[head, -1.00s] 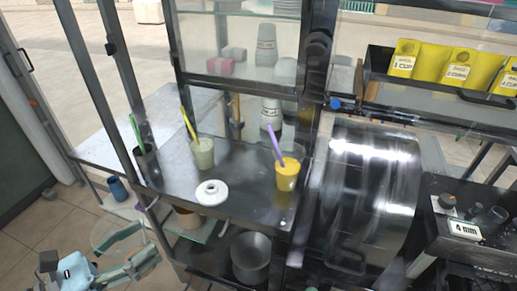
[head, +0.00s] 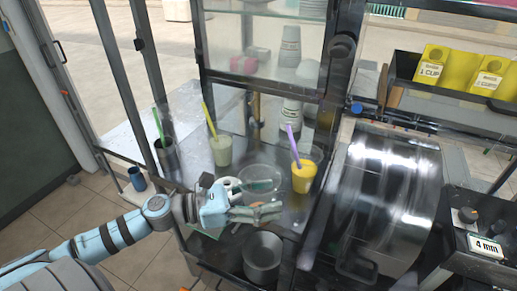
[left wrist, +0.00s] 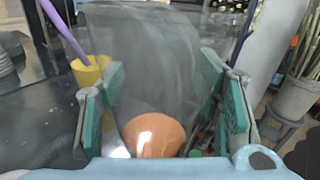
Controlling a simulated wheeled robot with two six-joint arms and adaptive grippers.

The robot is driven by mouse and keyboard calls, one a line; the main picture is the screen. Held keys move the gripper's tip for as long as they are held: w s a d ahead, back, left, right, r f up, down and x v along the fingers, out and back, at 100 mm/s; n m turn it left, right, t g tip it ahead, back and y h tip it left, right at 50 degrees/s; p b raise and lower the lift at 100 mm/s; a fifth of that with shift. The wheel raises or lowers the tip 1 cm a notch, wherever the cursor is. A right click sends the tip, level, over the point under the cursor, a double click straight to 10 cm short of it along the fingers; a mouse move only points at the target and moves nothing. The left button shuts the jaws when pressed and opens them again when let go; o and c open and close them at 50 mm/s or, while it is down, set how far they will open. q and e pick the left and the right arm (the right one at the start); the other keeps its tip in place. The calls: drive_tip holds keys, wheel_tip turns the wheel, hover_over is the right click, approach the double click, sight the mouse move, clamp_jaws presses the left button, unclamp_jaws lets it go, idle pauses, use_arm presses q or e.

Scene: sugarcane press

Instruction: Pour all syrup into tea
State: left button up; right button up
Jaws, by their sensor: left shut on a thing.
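My left gripper (head: 257,213) is shut on a clear, see-through container (head: 261,179) and holds it at the counter's front edge. In the left wrist view the clear container (left wrist: 165,55) stands between the green finger pads. An orange-brown rounded shape (left wrist: 154,136) shows at its lower part; I cannot tell whether it is inside or seen through it. To the right is a yellow drink cup with a purple straw (head: 304,176). A pale green drink with a yellow straw (head: 221,151) and a dark cup with a green straw (head: 167,156) stand to the left. I cannot tell which holds tea.
A metal pot (head: 262,255) stands on the lower shelf. A shiny steel drum (head: 388,195) is at the right. Stacked cups (head: 290,114) and a glass-fronted cabinet stand behind.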

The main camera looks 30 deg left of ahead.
use_arm(q)
drive_tip(key=w+a+f+n+t+y+b, duration=0.15)
drive_tip(key=w+a+n+t+y, duration=0.45)
drive_tip(key=w+a+n, duration=0.6)
drive_tip(key=w+a+r+n+y+p, duration=0.2)
drive_tip(key=a+r+n+p, duration=0.2)
drive_tip(key=r+n+p, duration=0.3)
drive_tip(key=shift+w+a+r+n+t+y+p, duration=0.3)
drive_tip(key=shift+n+p, duration=0.7)
drive_tip(key=shift+n, duration=0.9)
